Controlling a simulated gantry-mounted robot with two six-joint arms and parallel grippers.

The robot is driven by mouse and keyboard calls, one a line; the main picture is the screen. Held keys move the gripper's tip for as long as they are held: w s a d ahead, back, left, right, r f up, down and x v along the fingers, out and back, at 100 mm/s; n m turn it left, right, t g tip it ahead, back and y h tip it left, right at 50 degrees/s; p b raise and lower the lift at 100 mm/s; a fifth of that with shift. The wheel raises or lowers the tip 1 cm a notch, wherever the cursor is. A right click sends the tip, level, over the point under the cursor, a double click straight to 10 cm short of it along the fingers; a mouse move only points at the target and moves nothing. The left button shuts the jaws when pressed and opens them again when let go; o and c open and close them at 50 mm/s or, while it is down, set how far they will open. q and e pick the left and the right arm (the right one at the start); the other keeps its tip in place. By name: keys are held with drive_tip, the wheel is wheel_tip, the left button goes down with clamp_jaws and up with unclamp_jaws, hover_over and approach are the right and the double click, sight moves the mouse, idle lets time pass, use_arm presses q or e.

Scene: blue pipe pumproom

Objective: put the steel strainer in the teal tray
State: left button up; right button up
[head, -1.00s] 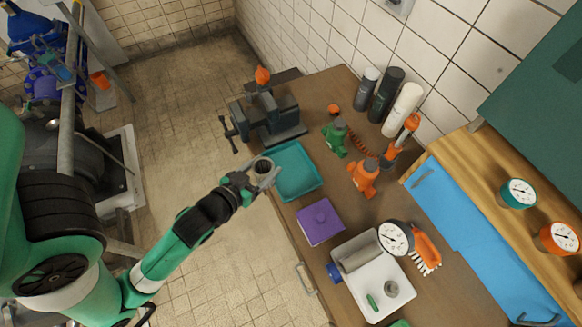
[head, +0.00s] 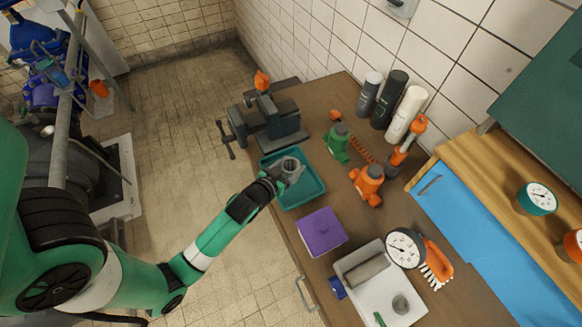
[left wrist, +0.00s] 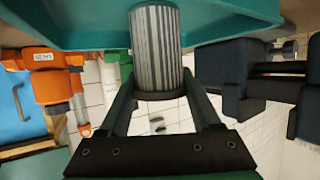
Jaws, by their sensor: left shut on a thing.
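The steel strainer (head: 291,164) is a grey, open-topped cylinder. My left gripper (head: 280,175) is shut on it and holds it over the teal tray (head: 309,195). The strainer looks roughly upright, within the tray's outline in the head view. In the left wrist view, the strainer's ribbed side (left wrist: 155,45) sits between my left fingers (left wrist: 157,95), with the teal tray (left wrist: 75,25) behind it. I cannot tell whether the strainer touches the tray floor. My right gripper is not in view.
A dark vise (head: 270,125) stands just behind the tray. Green (head: 337,142) and orange (head: 368,184) fittings stand to the tray's right.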

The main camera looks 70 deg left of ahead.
use_arm(q)
drive_tip(key=shift+r, duration=0.1)
drive_tip(key=o, duration=1.5)
drive_tip(key=shift+c, duration=0.2)
drive_tip(key=shift+r, duration=0.1)
drive_tip(key=p+v, duration=0.1)
drive_tip(key=v, duration=1.1)
drive_tip(key=shift+p, duration=0.3)
